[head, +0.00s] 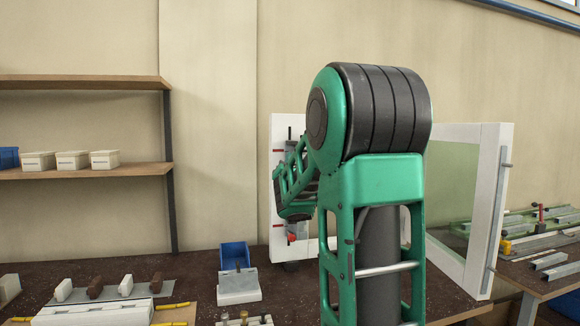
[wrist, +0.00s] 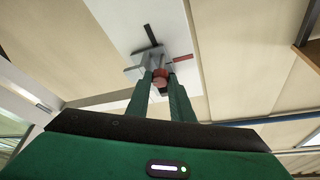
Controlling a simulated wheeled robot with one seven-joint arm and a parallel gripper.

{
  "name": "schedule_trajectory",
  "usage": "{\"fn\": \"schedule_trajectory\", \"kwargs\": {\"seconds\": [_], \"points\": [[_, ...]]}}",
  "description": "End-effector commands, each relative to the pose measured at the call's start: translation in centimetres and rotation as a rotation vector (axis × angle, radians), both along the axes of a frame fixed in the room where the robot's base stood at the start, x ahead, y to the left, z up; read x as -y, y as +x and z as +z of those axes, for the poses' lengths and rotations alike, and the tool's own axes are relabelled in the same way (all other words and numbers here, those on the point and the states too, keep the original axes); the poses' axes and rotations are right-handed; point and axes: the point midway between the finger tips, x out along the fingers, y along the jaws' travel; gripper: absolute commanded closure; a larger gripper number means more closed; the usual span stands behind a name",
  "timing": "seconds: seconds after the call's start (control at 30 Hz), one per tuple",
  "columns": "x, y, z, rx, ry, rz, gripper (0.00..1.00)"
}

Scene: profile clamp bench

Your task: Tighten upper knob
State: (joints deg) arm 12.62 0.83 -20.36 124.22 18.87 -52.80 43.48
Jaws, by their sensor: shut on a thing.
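In the wrist view my gripper (wrist: 161,82) is shut on a round red knob (wrist: 160,75), with one finger on each side. The knob sits against a grey metal clamp part (wrist: 145,60) on a white upright panel (wrist: 120,22). In the head view the white panel (head: 277,128) stands at the back of the bench, with red marks on its left side. A red knob (head: 291,238) shows low on it. My arm covers much of the panel there, and my fingertips and the held knob are hidden.
A white-framed glass panel (head: 489,215) stands open to the right. On the dark bench (head: 190,262) are a blue bin (head: 235,255), a white block (head: 239,287) and several small parts. A wooden shelf (head: 90,170) with white boxes is at left.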

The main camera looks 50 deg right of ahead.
Motion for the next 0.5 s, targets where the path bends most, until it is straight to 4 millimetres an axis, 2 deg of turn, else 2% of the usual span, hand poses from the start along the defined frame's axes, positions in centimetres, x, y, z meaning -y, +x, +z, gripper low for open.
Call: {"fn": "schedule_trajectory", "kwargs": {"seconds": [0.5], "points": [[-0.29,0.23,0.03,0.041,0.067,0.007,1.0]]}}
